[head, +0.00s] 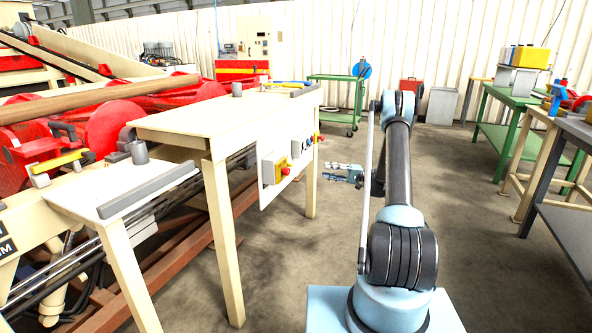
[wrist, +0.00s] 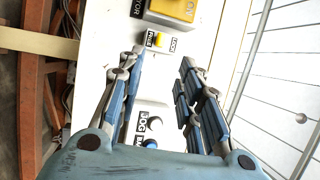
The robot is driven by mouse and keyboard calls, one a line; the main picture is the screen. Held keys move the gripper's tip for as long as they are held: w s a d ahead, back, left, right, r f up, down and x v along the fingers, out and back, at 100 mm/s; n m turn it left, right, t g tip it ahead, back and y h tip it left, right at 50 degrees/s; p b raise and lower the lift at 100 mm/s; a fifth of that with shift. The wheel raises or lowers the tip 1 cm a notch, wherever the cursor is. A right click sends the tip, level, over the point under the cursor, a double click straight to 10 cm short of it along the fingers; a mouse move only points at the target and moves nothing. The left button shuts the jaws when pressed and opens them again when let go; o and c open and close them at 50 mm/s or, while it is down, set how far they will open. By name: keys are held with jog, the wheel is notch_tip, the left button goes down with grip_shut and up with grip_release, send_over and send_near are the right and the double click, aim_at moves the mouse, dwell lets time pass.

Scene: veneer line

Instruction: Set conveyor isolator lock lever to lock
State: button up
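The isolator lock lever (wrist: 158,40) is a small yellow lever on a white switch plate in the wrist view. I cannot tell exactly which way the lever points. My gripper (wrist: 161,66) is open and empty, with its two blue-grey fingers apart and the lever showing beyond the gap between their tips. No contact is visible. In the head view my gripper (head: 338,172) is right of the white control panel (head: 270,193) on the table's side; the lever is too small to make out there.
A yellow isolator box (wrist: 178,10) sits just beyond the lever. A jog control with a blue button (wrist: 150,144) is on the panel nearer my wrist. The panel hangs below a cream table (head: 225,118). The floor (head: 285,270) right of the table is clear.

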aim_at(289, 164)
jog(key=a+r, duration=0.2)
jog(key=a, duration=1.3)
jog(key=shift+s+a, duration=0.4)
jog(key=shift+r, duration=0.1)
